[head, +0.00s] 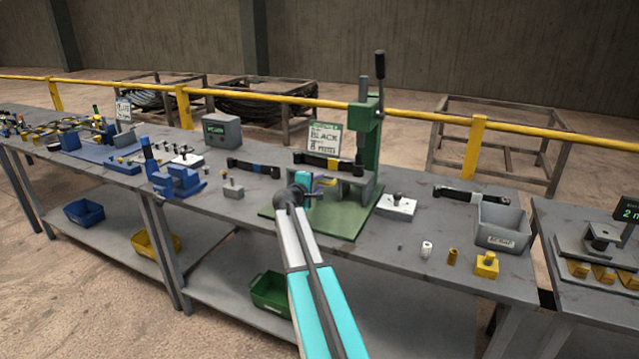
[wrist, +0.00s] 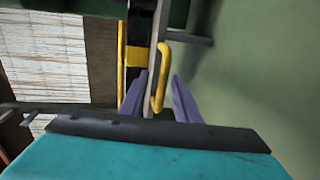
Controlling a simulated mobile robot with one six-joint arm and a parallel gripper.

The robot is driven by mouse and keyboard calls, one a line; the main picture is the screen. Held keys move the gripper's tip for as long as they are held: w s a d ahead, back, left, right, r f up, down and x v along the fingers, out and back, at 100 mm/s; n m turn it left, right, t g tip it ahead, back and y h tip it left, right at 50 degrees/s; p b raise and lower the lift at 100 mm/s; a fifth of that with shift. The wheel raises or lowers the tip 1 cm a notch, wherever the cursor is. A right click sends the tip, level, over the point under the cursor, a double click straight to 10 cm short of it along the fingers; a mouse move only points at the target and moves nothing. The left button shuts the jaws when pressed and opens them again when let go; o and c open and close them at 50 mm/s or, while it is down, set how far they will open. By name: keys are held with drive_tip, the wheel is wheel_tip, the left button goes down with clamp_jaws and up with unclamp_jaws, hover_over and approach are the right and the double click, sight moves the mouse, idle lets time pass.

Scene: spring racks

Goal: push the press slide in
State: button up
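The green press (head: 368,140) stands on the bench with a dark lever raised at its top right. Its green base plate (head: 345,222) is partly hidden behind my arm. My gripper (head: 320,182) is at the front of the press, low beside its grey bed. In the wrist view, a yellow loop handle (wrist: 163,62), apparently on the slide, stands between the tips of my two purple fingers (wrist: 158,85). The fingers are apart, with a gap around the handle; whether either touches it I cannot tell. The slide body is mostly hidden in the head view.
A black bar with a yellow band (head: 321,161) lies across the press bed, before a sign reading BLACK (head: 323,139). A white block (head: 396,206), a grey bin (head: 502,228) and small parts are to the right. Blue fixtures (head: 180,180) are left. A yellow rail runs behind.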

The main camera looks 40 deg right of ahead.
drive_tip(key=b+v, duration=0.2)
drive_tip(key=v, duration=1)
drive_tip(key=shift+a+f, duration=0.15)
drive_tip(key=shift+a, duration=0.05)
idle(0.4)
